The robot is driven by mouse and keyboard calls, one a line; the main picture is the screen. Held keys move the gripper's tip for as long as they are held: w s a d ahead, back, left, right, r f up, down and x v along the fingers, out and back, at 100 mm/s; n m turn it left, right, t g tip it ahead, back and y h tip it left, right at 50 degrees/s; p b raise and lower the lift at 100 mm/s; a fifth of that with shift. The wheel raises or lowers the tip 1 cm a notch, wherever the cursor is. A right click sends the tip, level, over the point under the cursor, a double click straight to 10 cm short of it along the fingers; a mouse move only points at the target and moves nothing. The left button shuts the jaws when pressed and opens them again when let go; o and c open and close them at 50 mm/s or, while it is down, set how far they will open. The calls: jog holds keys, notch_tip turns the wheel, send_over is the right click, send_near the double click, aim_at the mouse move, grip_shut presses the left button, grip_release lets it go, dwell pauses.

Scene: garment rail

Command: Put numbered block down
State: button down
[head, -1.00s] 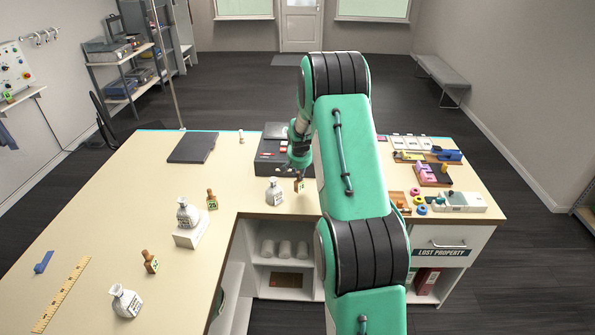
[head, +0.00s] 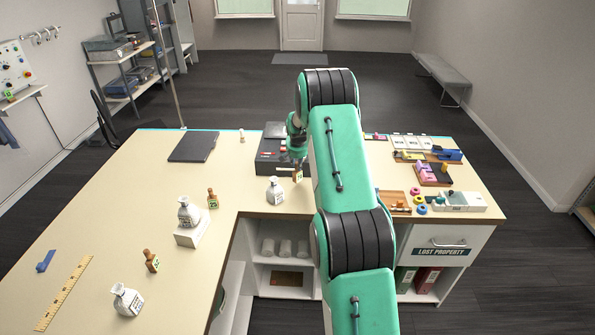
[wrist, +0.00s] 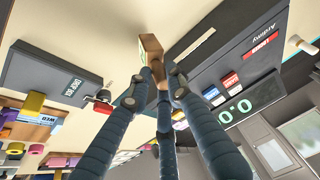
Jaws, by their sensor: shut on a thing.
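My gripper (head: 297,163) is shut on a wooden numbered block (head: 298,175) near the counter's inner edge, right of a white bottle. In the wrist view, my gripper's dark fingers (wrist: 156,82) close around the brown block (wrist: 151,46), and a green-marked pale face shows on its left side. I cannot read its number or tell whether it touches the counter. Another block marked 25 (head: 212,201) stands left of the middle, and a similar block (head: 151,261) stands nearer the front left.
White bottles stand at the middle (head: 275,191), on a white stand (head: 192,234), and at front left (head: 126,300). A dark box (head: 268,161) is just behind my gripper. Coloured parts and trays (head: 459,202) fill the right end. The left counter has bare space.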

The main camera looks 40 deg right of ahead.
aim_at(297, 171)
jog(key=shift+f, duration=0.1)
jog(key=shift+f, duration=1.65)
jog(key=shift+f, duration=0.1)
jog(key=c, duration=1.6)
grip_release()
jog(key=shift+v, duration=6.1)
